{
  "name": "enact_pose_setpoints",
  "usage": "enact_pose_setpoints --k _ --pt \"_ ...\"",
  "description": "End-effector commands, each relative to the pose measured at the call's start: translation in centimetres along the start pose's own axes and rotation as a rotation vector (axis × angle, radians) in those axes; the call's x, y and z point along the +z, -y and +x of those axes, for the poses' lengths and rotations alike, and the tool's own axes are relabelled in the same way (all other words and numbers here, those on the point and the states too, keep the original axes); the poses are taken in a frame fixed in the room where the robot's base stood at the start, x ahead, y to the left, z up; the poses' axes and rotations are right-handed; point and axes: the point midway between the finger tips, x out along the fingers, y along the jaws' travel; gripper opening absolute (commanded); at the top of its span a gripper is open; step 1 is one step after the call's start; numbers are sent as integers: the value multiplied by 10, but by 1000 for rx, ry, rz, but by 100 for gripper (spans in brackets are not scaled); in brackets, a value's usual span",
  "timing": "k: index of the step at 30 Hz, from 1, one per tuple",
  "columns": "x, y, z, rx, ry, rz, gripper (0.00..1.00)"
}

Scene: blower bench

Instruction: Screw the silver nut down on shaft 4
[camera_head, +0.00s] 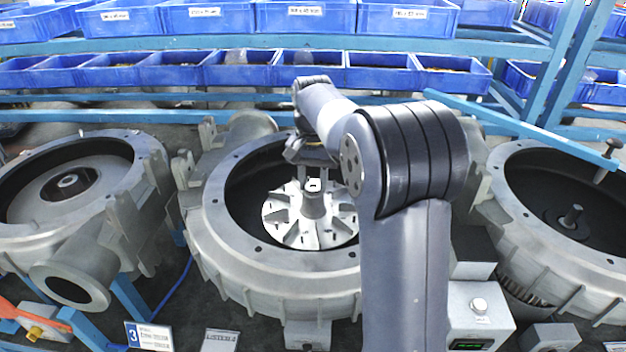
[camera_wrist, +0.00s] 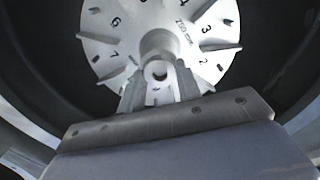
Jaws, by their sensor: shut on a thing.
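My gripper (camera_head: 312,178) reaches down into the open middle blower housing (camera_head: 270,275). It is shut on the small silver nut (camera_head: 314,186), at the top of the hub of a pale bladed impeller (camera_head: 285,217). In the wrist view the fingers of my gripper (camera_wrist: 158,88) close on both sides of the nut (camera_wrist: 157,70), which shows as a ring with a dark opening. The numbered impeller (camera_wrist: 115,45) lies behind it. The shaft itself is hidden by the nut and fingers, and I cannot tell how far down the nut sits.
A left housing (camera_head: 40,240) holds a grey disc with a hub. A right housing (camera_head: 530,250) shows a bare shaft (camera_head: 571,217). Blue bins (camera_head: 240,70) line the rack behind. A blue bar (camera_head: 520,128) slants over the right side. A grey box (camera_head: 480,310) with a button stands in front.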

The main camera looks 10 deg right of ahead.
Motion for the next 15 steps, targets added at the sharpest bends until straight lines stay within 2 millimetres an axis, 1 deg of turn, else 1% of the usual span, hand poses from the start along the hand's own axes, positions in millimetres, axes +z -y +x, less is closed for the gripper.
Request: enact_pose_setpoints --k 3,15 --pt "0 0 0 0 1 138 0" --pt "0 0 1 0 1 599 0"
